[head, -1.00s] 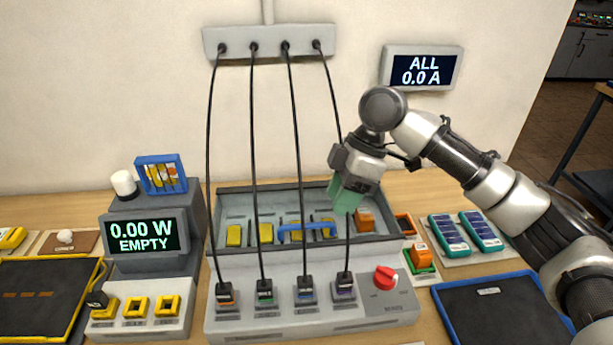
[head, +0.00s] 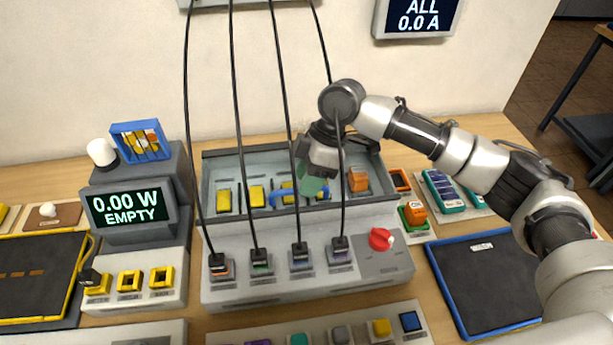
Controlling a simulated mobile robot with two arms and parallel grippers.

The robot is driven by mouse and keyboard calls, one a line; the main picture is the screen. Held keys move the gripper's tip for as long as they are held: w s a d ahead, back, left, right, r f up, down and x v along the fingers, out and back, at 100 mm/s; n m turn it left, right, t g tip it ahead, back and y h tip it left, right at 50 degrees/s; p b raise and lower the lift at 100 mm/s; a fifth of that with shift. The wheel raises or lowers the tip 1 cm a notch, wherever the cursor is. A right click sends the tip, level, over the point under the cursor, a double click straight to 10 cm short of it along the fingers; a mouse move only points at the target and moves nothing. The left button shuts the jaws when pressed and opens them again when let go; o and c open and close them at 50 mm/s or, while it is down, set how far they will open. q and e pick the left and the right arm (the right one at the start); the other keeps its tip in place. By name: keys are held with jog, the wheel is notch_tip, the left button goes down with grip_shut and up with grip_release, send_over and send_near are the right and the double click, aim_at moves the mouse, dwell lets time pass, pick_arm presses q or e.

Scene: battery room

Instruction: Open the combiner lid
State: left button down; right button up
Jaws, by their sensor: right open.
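The combiner (head: 305,262) is a wide grey box in the middle of the bench. Its grey-framed lid (head: 225,153) lies over a compartment with several yellow blocks and an orange one, which show through it. A blue handle (head: 262,199) is at the lid's front edge. My right gripper (head: 311,187), with green fingers, is open just above the right part of the handle. The fingers hide part of the handle, and I cannot tell whether they touch it. My left gripper is not in view.
Several black cables (head: 238,130) hang in front of the lid, close to my right gripper, and plug into the combiner's front. A red knob (head: 381,239) is at its right. A meter reading EMPTY (head: 128,207) stands left. A dark blue-edged tray (head: 485,285) lies right.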

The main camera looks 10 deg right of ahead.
jog(key=shift+s+a+f, duration=0.15)
jog(key=shift+f, duration=0.25)
grip_shut()
jog(key=shift+r, duration=0.15)
